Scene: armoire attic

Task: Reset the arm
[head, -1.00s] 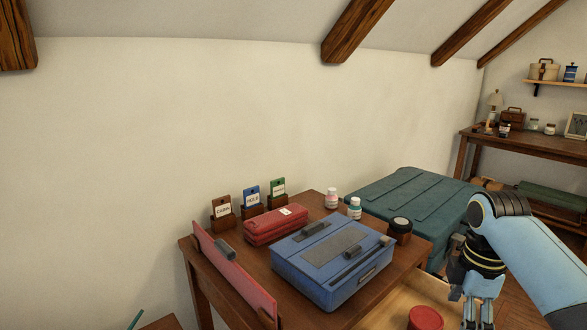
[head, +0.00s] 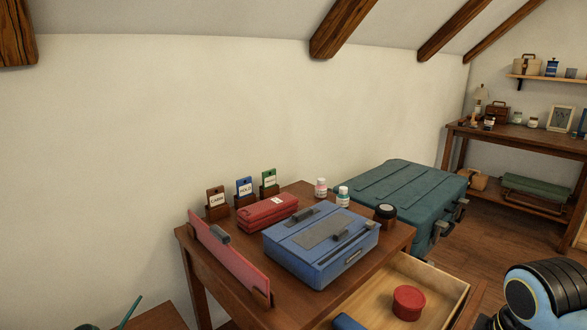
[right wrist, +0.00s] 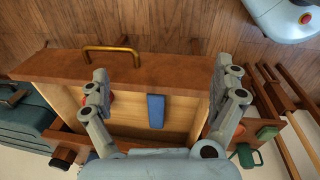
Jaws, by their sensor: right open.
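My right arm shows at the lower right of the head view, but its gripper is out of that frame. In the right wrist view my right gripper (right wrist: 165,95) is open, its two fingers spread wide with nothing between them held. Beyond the fingers is an open wooden drawer (right wrist: 125,68) with a brass handle (right wrist: 112,49). A blue object (right wrist: 156,111) lies in the drawer, and a red round tin (head: 408,303) lies in it in the head view. My left gripper is in neither view.
A green trunk (head: 400,185) stands behind. A workbench (head: 530,140) is at right. Floor between is clear.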

